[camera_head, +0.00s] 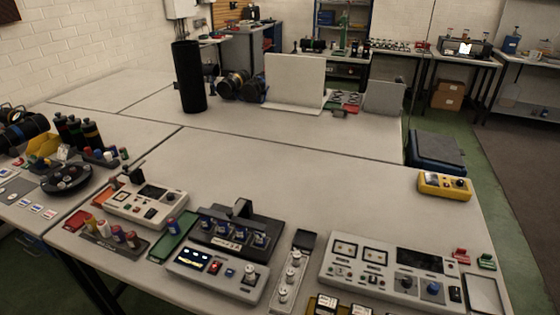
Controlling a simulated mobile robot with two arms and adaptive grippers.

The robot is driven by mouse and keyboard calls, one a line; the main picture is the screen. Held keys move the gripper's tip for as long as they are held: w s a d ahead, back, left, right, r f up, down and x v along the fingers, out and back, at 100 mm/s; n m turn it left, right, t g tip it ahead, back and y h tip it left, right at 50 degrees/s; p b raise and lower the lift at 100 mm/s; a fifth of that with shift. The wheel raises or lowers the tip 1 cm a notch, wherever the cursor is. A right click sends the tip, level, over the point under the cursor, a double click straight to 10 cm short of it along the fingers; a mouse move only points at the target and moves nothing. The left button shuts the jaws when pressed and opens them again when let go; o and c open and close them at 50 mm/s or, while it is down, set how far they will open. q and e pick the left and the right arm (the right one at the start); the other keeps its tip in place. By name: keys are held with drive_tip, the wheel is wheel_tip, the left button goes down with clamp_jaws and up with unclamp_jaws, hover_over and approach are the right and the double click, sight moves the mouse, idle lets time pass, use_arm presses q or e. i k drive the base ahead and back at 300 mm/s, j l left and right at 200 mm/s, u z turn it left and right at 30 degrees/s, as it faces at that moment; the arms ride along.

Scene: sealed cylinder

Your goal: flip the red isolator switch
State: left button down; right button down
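A grey control box (208,280) with a lit display (193,257) stands near the front edge of the table, left of centre. A small red switch (214,267) sits on its top panel, just right of the display. It looks like the red isolator switch, but it is too small to tell its position. A blue-lit button (230,272) and a round knob (249,274) are to its right. A red piece (460,254) also sits at the right beside a green one (487,261). Neither of my grippers is in view.
A dark rack with blue-marked parts (236,232) stands right behind the box. A green tray (174,238) lies left. The table's middle (270,165) is clear.

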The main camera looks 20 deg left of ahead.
sight(215, 266)
drive_tip(key=l+u, duration=0.1)
drive_tip(key=u, duration=0.7)
drive_tip(key=k+u, duration=0.15)
drive_tip(key=u, duration=0.25)
drive_tip(key=l+u, duration=0.1)
drive_tip(key=u, duration=0.3)
